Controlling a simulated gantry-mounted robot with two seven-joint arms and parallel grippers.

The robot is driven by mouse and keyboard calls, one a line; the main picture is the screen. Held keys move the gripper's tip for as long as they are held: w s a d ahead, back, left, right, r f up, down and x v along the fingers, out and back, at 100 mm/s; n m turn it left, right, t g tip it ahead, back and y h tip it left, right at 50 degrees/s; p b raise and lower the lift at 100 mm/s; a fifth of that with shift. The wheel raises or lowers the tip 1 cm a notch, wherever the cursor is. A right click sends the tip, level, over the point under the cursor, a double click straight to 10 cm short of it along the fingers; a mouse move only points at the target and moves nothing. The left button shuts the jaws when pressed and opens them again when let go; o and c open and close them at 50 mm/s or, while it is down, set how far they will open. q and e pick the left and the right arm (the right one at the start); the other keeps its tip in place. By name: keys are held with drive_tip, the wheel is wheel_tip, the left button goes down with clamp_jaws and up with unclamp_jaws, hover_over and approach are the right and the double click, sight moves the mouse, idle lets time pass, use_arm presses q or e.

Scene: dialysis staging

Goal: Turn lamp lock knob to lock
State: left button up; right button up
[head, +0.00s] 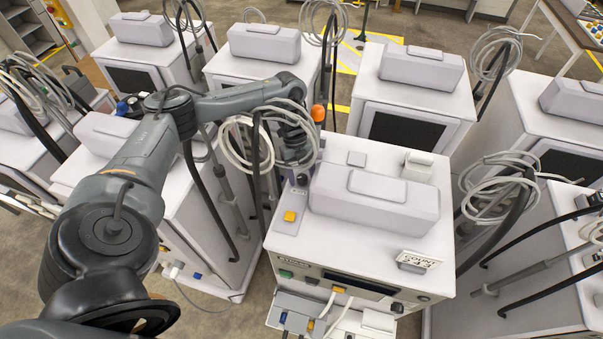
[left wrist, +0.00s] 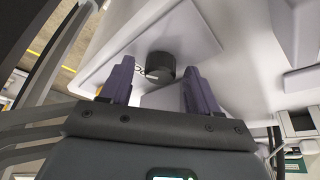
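The lamp lock knob is a short black cylinder (left wrist: 160,66) with a small light mark on its side, standing on a pale raised plate in the left wrist view. My left gripper (left wrist: 158,72) is open, with one purple finger on each side of the knob and a visible gap on both sides. In the head view the left gripper (head: 297,160) points down at the back left corner of the front white machine (head: 395,232). A dark knob (head: 302,179) shows just below it there, partly hidden. My right gripper is in neither view.
An orange lamp (head: 318,112) rises behind the gripper. A yellow button (head: 290,216) sits in front of the knob. A pale box (head: 374,200) stands close on the right. Coiled hoses (head: 240,145) hang near my left arm. Several similar machines stand around.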

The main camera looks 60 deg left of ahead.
use_arm(q)
drive_tip(key=shift+r, duration=0.15)
drive_tip(key=v, duration=1)
drive_tip(key=shift+r, duration=0.2)
idle(0.6)
drive_tip(key=shift+a, duration=0.1)
idle(0.5)
